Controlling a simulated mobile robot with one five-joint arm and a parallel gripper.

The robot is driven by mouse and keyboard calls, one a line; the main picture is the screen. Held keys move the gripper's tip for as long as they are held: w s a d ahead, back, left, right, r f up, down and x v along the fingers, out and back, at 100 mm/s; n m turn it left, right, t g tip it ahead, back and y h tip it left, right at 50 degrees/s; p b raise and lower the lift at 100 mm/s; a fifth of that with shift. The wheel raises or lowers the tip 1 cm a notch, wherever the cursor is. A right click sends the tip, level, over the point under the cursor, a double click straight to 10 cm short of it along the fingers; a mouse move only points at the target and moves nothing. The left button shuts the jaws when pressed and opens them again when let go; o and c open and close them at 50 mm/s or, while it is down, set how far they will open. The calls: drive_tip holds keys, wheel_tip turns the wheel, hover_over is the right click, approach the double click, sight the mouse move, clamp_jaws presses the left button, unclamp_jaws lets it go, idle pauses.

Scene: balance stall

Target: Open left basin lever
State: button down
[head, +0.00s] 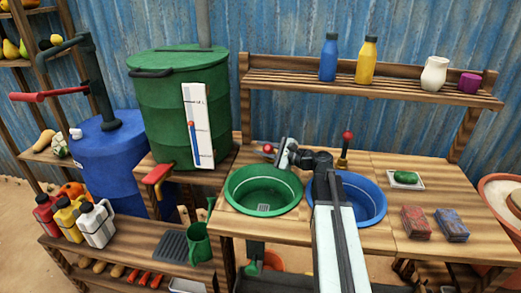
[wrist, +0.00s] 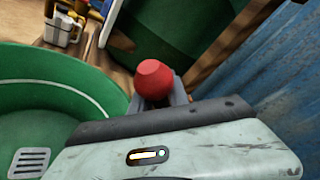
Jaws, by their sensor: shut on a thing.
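The left basin (head: 240,200) is a green round tub set in the wooden counter. Its lever has a red knob (head: 268,148) behind the basin's far rim. My gripper (head: 276,150) reaches over the counter from the right and is shut on this lever. In the wrist view the red knob (wrist: 154,78) stands up at the gripper's fingers (wrist: 165,98), with the green basin (wrist: 50,65) to the left. The lever's stem is hidden by my gripper, so its exact tilt cannot be told.
The right basin (head: 372,195) is blue, partly behind my arm; its red-knobbed lever (head: 347,137) stands upright behind. A green barrel (head: 150,110) with a gauge stands left. A shelf (head: 300,86) with bottles is behind. Soap (head: 405,177) and two bricks lie right.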

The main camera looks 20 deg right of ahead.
sight(269, 151)
drive_tip(key=c, duration=1.3)
unclamp_jaws()
drive_tip(key=shift+s+a+r, duration=0.15)
drive_tip(key=shift+a, duration=0.05)
drive_tip(key=shift+d, duration=0.1)
drive_tip(key=v, duration=0.7)
drive_tip(key=shift+s+d+p, duration=0.25)
drive_tip(key=shift+p, duration=0.15)
